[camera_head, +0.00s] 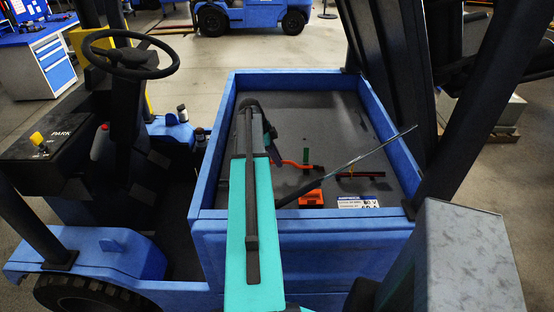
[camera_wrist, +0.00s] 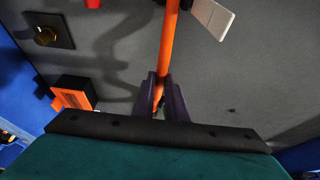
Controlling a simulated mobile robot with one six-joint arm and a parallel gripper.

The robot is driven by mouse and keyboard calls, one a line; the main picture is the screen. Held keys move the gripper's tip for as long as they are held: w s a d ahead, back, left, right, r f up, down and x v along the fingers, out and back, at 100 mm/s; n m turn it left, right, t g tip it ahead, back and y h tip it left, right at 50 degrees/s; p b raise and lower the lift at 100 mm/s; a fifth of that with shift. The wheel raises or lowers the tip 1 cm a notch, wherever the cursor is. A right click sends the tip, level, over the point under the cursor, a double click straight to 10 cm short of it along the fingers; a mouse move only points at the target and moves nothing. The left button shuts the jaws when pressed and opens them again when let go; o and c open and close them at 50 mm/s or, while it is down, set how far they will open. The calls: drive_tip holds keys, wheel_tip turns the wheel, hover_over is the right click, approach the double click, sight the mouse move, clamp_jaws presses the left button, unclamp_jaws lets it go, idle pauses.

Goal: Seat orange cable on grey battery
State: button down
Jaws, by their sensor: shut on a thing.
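The grey battery (camera_head: 315,115) is the flat dark top inside the blue-walled bay of a truck. It fills the wrist view as a grey surface (camera_wrist: 250,75). The orange cable (camera_head: 295,163) runs right from beside my arm in the head view. In the wrist view the orange cable (camera_wrist: 170,40) runs up from between the fingers. My gripper (camera_wrist: 161,88) is shut on the cable, above the grey surface. An orange block (camera_head: 310,199) lies near the bay's front wall; it also shows left of the fingers in the wrist view (camera_wrist: 72,92). The cable's near end is hidden.
A slanting rod (camera_head: 350,165) crosses the bay's right part. Blue walls (camera_head: 390,140) border the bay.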

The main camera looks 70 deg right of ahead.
drive_tip(key=shift+f, duration=0.3)
drive_tip(key=c, duration=1.7)
unclamp_jaws()
drive_tip(key=shift+w, duration=0.1)
drive_tip(key=shift+b+v, duration=2.1)
drive_tip(key=shift+v, duration=4.75)
